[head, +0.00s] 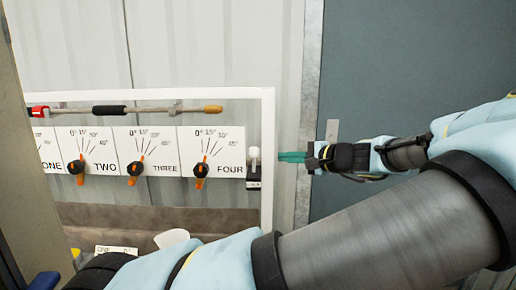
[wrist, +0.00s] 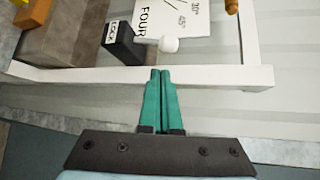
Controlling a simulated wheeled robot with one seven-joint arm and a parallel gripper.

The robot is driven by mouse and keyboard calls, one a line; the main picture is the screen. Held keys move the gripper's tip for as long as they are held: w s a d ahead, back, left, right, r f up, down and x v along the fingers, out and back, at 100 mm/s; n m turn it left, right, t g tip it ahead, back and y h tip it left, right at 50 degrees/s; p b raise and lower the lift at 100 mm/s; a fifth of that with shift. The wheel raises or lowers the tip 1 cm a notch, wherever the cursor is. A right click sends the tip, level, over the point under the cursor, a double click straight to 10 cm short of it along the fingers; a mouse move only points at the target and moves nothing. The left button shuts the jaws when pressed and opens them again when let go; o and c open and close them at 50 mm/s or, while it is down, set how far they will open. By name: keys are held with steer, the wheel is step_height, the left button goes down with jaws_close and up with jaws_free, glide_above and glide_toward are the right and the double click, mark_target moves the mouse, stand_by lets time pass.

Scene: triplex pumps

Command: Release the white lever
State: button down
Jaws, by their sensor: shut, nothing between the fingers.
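The white lever (head: 254,155) stands upright on a small black block labelled LOCK (head: 254,179), at the right end of the row of dials. In the wrist view the lever's rounded white knob (wrist: 168,44) shows beyond the white frame bar, beside the black LOCK block (wrist: 122,45). My gripper (head: 281,157) has green fingers, which are shut and empty. It is just right of the white frame post and points left towards the lever. In the wrist view the fingertips (wrist: 160,72) are at the frame bar, apart from the lever.
A white frame (head: 268,200) stands between my fingers and the lever. Dials with orange-tipped black knobs (head: 200,170) sit on white plates left of the lever. A rod with an orange end (head: 213,108) runs above them. A grey door (head: 400,60) is at right.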

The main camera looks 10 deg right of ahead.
mark_target(265, 152)
steer(key=shift+d+r+t, duration=0.3)
steer(key=shift+d+r, duration=0.2)
steer(key=p+x, duration=0.3)
steer(key=x, duration=0.6)
steer(key=shift+w+a+f, duration=0.25)
steer(key=shift+w, duration=0.25)
steer(key=shift+s+f+b, duration=0.1)
steer(key=shift+s+b, duration=0.05)
steer(key=shift+b, duration=0.25)
steer(key=shift+s+t+b, duration=0.1)
steer(key=shift+t+b, duration=0.2)
steer(key=shift+b, duration=0.1)
